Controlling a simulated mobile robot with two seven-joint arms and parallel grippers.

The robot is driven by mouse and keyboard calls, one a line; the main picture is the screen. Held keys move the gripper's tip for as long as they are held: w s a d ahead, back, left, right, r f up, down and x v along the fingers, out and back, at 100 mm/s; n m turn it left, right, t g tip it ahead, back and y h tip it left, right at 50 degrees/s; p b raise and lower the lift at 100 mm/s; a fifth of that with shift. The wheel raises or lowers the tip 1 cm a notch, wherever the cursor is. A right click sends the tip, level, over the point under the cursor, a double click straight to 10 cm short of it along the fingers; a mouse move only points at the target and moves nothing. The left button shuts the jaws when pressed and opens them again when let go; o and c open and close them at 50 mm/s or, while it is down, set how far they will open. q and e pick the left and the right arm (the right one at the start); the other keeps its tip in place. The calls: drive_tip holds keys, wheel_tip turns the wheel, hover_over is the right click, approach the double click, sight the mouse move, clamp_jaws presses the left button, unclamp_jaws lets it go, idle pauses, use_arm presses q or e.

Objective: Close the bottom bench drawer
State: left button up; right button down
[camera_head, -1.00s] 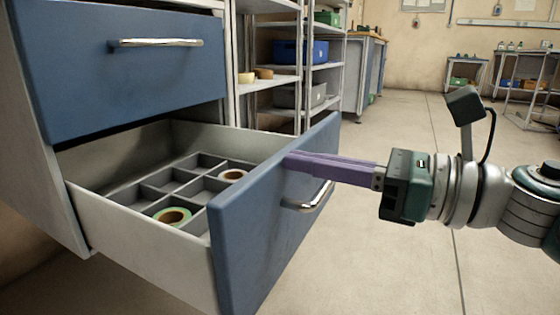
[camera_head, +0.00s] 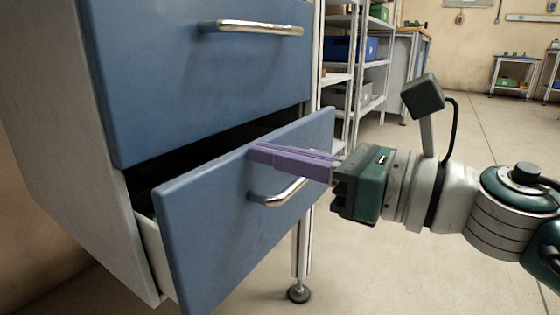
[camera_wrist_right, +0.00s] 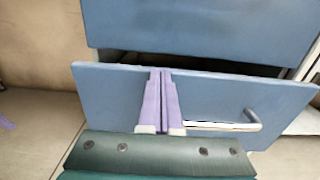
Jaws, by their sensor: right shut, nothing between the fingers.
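The bottom bench drawer (camera_head: 215,215) has a blue front and a silver bar handle (camera_head: 278,194). It stands partly open, with a dark gap above its front and a strip of its pale side wall showing. Its inside is hidden. My right gripper (camera_head: 254,154) is shut and empty, its purple fingers against or very close to the upper part of the drawer front, just above the handle. The right wrist view also shows the shut fingers (camera_wrist_right: 161,72) at the drawer front (camera_wrist_right: 215,100), left of the handle. My left gripper is not in view.
The closed upper drawer (camera_head: 205,75) with its own handle (camera_head: 250,28) is directly above. A metal shelf rack (camera_head: 352,85) with bins stands behind to the right. The bench leg (camera_head: 300,255) stands below the drawer's right side. The floor at right is open.

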drive_tip(key=shift+w+a, duration=0.35)
drive_tip(key=shift+a, duration=0.15)
drive_tip(key=shift+d, duration=0.1)
